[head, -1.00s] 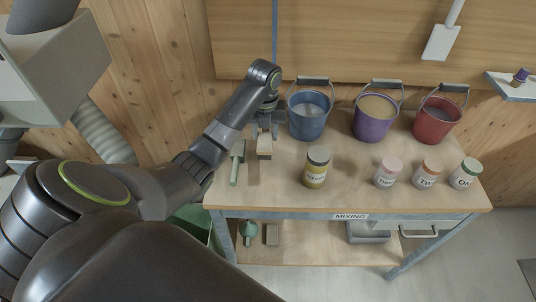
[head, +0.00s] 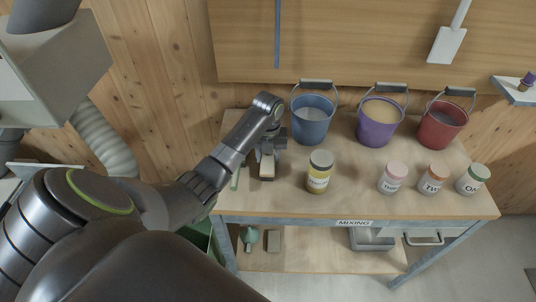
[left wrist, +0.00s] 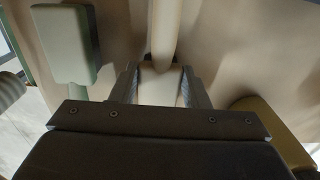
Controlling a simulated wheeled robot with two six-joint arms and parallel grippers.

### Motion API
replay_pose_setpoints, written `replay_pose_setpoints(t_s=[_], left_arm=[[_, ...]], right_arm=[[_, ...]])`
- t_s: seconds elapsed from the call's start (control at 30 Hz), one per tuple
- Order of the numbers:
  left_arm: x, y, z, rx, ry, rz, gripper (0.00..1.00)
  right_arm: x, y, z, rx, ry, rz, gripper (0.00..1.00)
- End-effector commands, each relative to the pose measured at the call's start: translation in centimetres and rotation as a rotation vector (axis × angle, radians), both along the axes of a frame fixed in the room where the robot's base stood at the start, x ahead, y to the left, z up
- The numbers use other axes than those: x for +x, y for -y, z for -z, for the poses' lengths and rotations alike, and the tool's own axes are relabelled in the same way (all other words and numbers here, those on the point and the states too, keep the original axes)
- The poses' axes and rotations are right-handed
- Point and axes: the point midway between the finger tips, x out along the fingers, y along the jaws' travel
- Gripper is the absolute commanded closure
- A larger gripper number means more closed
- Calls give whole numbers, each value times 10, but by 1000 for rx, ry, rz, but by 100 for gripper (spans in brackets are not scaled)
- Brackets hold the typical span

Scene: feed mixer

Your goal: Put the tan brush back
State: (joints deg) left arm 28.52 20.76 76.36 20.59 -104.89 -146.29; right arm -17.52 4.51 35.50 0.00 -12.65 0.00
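The tan brush (head: 267,171) is at the left part of the workbench top. My left gripper (head: 268,153) is over it, with its fingers on both sides of the pale brush block (left wrist: 160,86) in the left wrist view; they look closed on it. The brush's handle (left wrist: 165,30) runs away from the fingers. I cannot tell whether the brush touches the bench. A green brush (left wrist: 65,45) lies just left of it and is mostly hidden by my arm in the head view (head: 235,180). My right gripper is not in view.
A yellow jar (head: 320,173) stands right of the gripper. Blue (head: 312,122), purple (head: 376,128) and red (head: 438,130) buckets stand at the back. Several small jars (head: 393,178) stand front right. The lower shelf (head: 320,262) holds a green tool (head: 249,237) and a tan block (head: 274,240).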

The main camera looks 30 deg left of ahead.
Motion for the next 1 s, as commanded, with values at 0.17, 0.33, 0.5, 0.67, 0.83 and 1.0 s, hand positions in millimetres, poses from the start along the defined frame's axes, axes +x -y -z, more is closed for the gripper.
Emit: replay_pose_setpoints(t_s=[0.17, 0.33, 0.5, 0.67, 0.83, 1.0], left_arm=[[0, 0, 0, 0, 0, 0, 38], [0, 0, 0, 0, 0, 0, 38], [1, 0, -5, 1, 3, 1, 38], [2, -1, -27, 3, 6, 0, 38], [1, 0, -73, 1, 3, 0, 38], [0, 0, -96, -1, -1, 0, 38]], right_arm=[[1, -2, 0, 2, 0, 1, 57], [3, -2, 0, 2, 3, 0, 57], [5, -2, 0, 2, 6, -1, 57], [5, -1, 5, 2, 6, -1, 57], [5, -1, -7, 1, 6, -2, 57], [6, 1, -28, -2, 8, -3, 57]])
